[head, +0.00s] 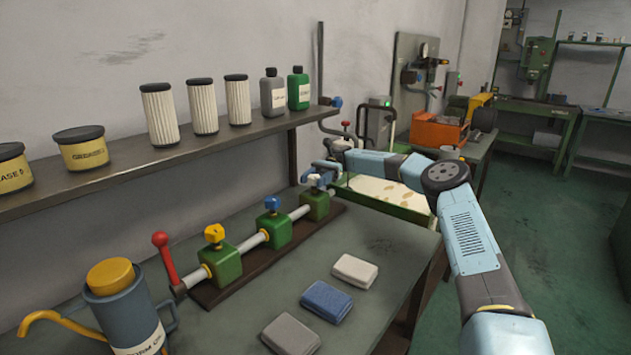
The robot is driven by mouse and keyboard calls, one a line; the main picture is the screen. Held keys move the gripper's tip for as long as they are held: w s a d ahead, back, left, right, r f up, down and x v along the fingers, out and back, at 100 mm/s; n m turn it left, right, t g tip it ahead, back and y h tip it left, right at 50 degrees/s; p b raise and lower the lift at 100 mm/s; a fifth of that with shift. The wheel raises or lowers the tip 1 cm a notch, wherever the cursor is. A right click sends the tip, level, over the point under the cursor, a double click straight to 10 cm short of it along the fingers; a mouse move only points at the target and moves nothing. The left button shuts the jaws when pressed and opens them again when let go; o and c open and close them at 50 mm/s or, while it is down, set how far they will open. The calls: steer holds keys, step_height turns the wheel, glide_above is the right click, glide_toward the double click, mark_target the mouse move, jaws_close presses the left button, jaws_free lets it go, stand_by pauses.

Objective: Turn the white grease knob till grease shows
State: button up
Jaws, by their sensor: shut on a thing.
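A row of green valve blocks sits on a brown base on the bench, joined by a pale pipe. The near block (223,265) has a yellow knob (214,233), and the middle block (276,230) has a blue knob (271,203). My gripper (318,180) is at the top of the far green block (316,206), shut on the knob there. My fingers hide most of that knob, so its white colour is hard to make out. No grease is visible at the far block.
A red-knobbed lever (166,258) stands at the pipe's near end. A blue-grey oil can (130,310) is at the front left. Folded cloths (326,301) lie on the bench's right. A shelf (225,140) with filters and bottles runs behind.

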steer(key=shift+s+f, duration=0.1)
steer(key=shift+f, duration=0.1)
steer(key=o, duration=0.9)
steer(key=shift+o, duration=0.2)
steer(key=shift+r, duration=0.1)
steer(key=shift+a, duration=0.1)
